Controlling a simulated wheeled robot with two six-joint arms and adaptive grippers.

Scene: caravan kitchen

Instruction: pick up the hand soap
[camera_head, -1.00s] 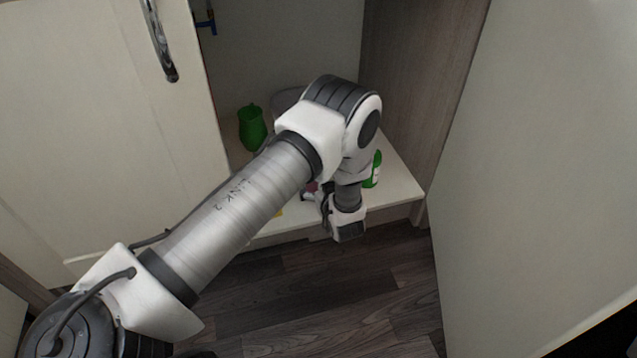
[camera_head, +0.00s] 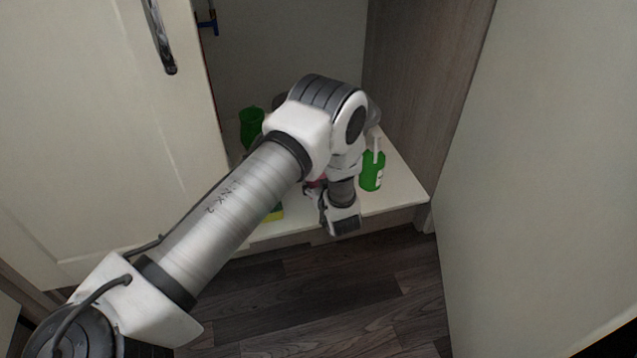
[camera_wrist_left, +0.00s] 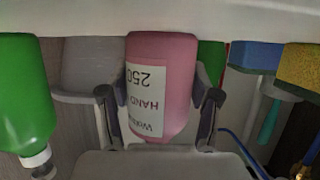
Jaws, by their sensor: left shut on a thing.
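The hand soap is a pink bottle (camera_wrist_left: 178,65) with a white label reading "HAND", shown upside down in the left wrist view. My left gripper (camera_wrist_left: 160,95) is shut on it, one finger on each side. In the head view only a small pink part (camera_head: 318,182) shows beside my left wrist, and my arm hides most of the bottle and the fingers. I cannot tell whether its base touches the shelf. My right gripper is not in view.
A green pump bottle (camera_head: 372,171) stands on the white cabinet shelf (camera_head: 403,190) right of my wrist. A green jug (camera_head: 250,127) stands back left. Blue (camera_wrist_left: 256,56) and yellow (camera_wrist_left: 300,66) sponges are beside the soap. Cabinet doors flank the opening left (camera_head: 100,130) and right (camera_head: 550,170).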

